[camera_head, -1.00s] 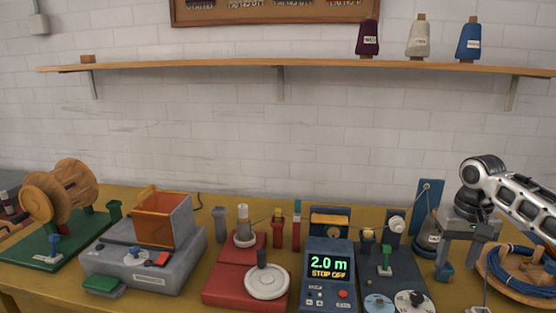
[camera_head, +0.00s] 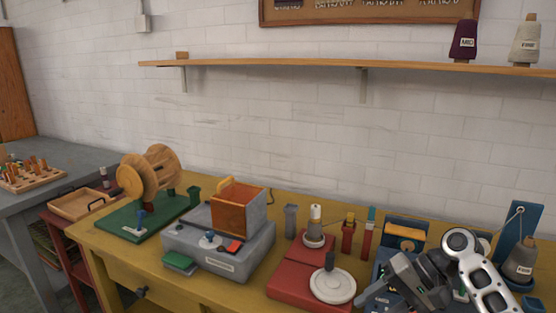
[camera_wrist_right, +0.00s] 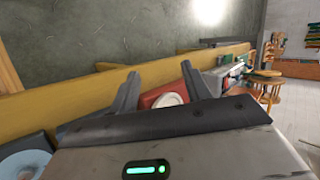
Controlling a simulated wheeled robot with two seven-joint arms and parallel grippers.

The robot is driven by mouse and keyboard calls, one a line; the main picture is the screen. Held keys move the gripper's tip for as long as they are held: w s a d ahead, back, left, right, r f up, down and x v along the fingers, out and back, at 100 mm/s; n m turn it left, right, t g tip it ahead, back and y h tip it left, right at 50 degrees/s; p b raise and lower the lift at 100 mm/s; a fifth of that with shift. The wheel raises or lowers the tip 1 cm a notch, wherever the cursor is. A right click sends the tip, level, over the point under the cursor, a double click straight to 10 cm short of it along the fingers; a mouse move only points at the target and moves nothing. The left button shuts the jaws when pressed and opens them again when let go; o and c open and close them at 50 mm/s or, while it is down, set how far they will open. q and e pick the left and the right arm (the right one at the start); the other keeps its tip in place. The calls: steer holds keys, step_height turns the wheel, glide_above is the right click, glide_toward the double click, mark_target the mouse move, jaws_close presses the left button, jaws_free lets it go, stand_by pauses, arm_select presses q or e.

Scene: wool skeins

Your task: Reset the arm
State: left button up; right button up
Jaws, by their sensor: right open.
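My right arm comes in at the lower right of the head view. My right gripper (camera_head: 374,298) is in front of the bench machines, pointing left and down. It covers most of the blue meter device, whose display is hidden. In the right wrist view my right gripper (camera_wrist_right: 160,85) has its two dark fingers spread wide. Nothing is held between them. The red machine with a white disc (camera_wrist_right: 170,99) shows in the background between the fingers. My left gripper is in neither view.
The yellow bench (camera_head: 110,245) carries a wooden reel (camera_head: 150,172), a grey machine with an orange box (camera_head: 238,206), a red machine (camera_head: 300,285) and a grey cone (camera_head: 520,262). A shelf (camera_head: 300,66) holds cones. A grey table (camera_head: 85,160) stands left.

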steer(key=w+d+f+t+h, duration=0.1)
steer(key=w+d+t+h, duration=0.25)
steer(key=w, duration=0.25)
steer(key=w+d+t+h, duration=0.2)
steer(key=w+d+t, duration=0.1)
steer(key=w+t, duration=0.25)
steer(key=w+d+r+n+t+h, duration=0.4)
steer(key=w+d+r+t+h, duration=0.3)
steer(key=r, duration=0.4)
steer(key=s+a+f+y, duration=0.1)
steer(key=s+a+f, duration=0.2)
steer(key=f, duration=0.3)
steer(key=s+a+f+n+g+y, duration=0.1)
steer(key=s+a+f+y, duration=0.1)
steer(key=s+f, duration=0.4)
steer(key=s+a+f+n+g+y, duration=0.1)
steer(key=s+a+f, duration=0.3)
steer(key=s+f, duration=0.1)
steer(key=shift+a+f, duration=0.15)
steer(key=shift+f, duration=0.45)
steer(key=s+a+f+g+y, duration=0.1)
steer(key=s+a+f, duration=0.3)
steer(key=s, duration=0.8)
steer(key=s+a+f+m+g+y, duration=0.1)
steer(key=s+a+f+g, duration=0.2)
steer(key=s, duration=0.9)
step_height(320, 180, down, 2)
steer(key=shift+s+a+f, duration=0.1)
steer(key=shift+s+a, duration=0.2)
steer(key=shift+a, duration=0.9)
